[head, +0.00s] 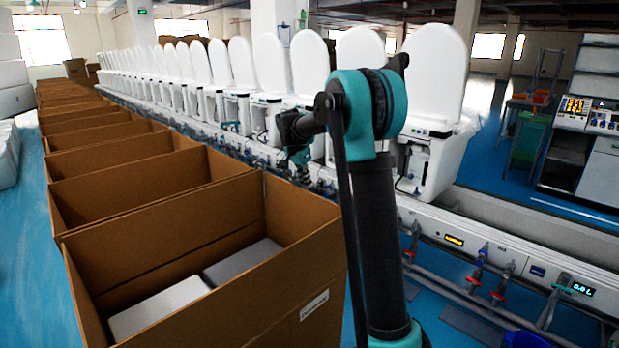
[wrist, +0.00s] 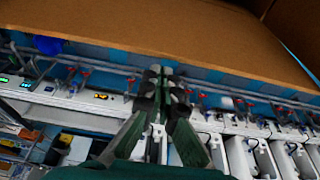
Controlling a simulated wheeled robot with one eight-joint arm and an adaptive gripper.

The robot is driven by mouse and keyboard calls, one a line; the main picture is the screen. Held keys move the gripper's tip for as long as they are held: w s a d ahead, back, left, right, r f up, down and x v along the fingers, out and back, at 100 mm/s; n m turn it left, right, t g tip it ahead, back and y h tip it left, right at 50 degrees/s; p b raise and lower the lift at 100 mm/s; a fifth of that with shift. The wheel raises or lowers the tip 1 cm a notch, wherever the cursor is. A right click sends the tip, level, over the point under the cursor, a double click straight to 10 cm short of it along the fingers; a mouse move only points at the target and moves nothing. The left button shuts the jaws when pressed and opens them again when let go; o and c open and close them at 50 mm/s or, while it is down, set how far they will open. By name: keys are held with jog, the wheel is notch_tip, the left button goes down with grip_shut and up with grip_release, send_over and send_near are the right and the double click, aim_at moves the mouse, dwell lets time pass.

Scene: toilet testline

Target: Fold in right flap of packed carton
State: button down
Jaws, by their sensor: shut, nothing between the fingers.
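The open brown carton (head: 230,290) stands in the foreground of the head view, with grey-white packed items (head: 160,308) low inside. Its right side stands upright with a white label on its outer face; I cannot tell where wall ends and flap begins. My gripper (head: 302,165) is small and dark beyond the carton's far right corner, partly hidden, in front of the toilet line. In the wrist view my gripper (wrist: 160,72) is shut and empty, its tips close below the edge of a brown cardboard panel (wrist: 170,28) in the picture. I cannot tell whether they touch.
More open cartons (head: 120,155) run in a row behind the foreground one. A line of white toilets (head: 270,65) stands on a test bench with pipes and red-handled valves (head: 497,292) to the right.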

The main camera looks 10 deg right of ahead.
jog(key=shift+s+a, duration=0.35)
jog(key=shift+a, duration=0.1)
